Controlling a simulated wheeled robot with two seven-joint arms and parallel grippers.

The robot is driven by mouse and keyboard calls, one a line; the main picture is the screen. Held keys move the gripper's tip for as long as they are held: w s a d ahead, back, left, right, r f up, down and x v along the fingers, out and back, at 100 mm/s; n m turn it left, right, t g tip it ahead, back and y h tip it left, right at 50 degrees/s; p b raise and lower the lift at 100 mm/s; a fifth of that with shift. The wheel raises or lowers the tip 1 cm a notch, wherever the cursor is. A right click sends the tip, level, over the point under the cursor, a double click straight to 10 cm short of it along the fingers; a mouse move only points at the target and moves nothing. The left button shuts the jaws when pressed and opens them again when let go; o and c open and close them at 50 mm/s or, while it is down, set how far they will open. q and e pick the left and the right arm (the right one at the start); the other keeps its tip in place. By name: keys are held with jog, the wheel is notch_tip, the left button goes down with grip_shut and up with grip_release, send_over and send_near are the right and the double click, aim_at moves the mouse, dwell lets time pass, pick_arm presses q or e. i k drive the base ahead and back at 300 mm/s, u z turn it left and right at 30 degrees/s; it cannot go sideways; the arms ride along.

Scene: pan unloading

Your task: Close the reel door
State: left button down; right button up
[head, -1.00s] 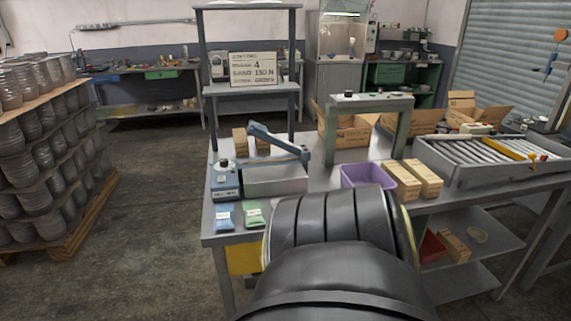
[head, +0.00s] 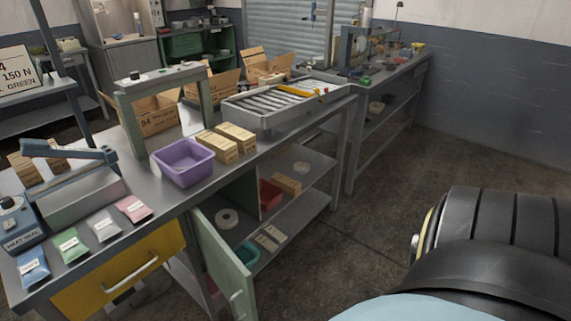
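A pale green door (head: 222,262) hangs under the workbench (head: 225,165), right of the yellow drawer (head: 118,278). It stands open, swung out toward me. The door's lower end is cut off by the picture's bottom edge. One black arm of mine crosses the lower right, clear of the door. Neither gripper shows in the head view.
On the bench are a purple bin (head: 183,162), cartons (head: 235,138), a roller tray (head: 285,102), a green frame (head: 128,115), a heat sealer (head: 75,190) and several coloured packets (head: 102,229). A red bin (head: 269,194) sits on a lower shelf. Open floor (head: 370,215) lies to the right.

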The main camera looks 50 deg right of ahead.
aim_at(233, 280)
jog(key=z, duration=1.05)
jog(key=i, duration=0.45)
